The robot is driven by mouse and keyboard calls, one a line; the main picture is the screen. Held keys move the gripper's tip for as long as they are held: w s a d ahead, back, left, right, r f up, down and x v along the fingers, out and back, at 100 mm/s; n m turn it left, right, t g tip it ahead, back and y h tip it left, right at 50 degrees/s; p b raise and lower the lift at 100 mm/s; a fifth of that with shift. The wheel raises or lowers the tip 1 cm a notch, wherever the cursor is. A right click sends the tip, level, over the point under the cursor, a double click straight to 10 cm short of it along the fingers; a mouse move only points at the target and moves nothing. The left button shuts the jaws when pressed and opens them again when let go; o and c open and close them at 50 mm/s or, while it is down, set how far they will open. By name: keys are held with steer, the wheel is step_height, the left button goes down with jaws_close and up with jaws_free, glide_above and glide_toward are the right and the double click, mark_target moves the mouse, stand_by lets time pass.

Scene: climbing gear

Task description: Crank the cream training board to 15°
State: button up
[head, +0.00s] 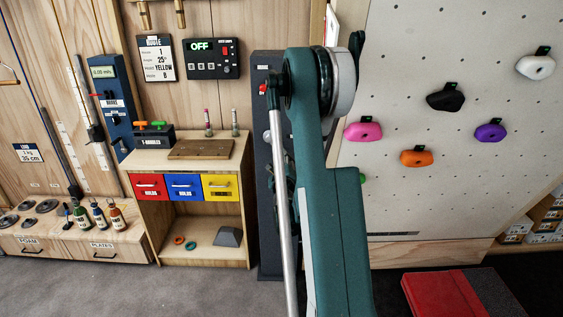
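The cream training board (440,190) fills the right of the head view, a pale panel dotted with small holes and carrying several coloured holds. I cannot read its angle from this frame. A dark upright post (267,225) stands at the board's left; small red and pale details show on it, but my arm covers much of it. I cannot make out a crank handle. My teal arm rises through the middle of the view in front of the post and the board's left edge. My gripper is not visible.
A wooden cabinet (190,215) with red, blue and yellow drawers stands left of the post. A control panel reading OFF (211,58) and a route card (156,58) hang above. A red and dark pad (462,295) lies before the board. Grey floor (130,290) is open at front left.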

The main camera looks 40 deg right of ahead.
steer(key=shift+w+d, duration=0.15)
jaws_close()
steer(key=shift+w+a+f+m, duration=0.2)
steer(key=shift+a+m, duration=0.05)
steer(key=shift+m, duration=0.05)
stand_by(0.4)
steer(key=shift+w+a+f+m+b, duration=0.3)
steer(key=shift+w+a+m+b, duration=0.3)
steer(key=shift+w+a, duration=0.35)
steer(key=shift+w+a+f+m+b, duration=0.25)
steer(key=shift+w+a+m+b, duration=0.15)
steer(key=shift+w+a+b, duration=0.4)
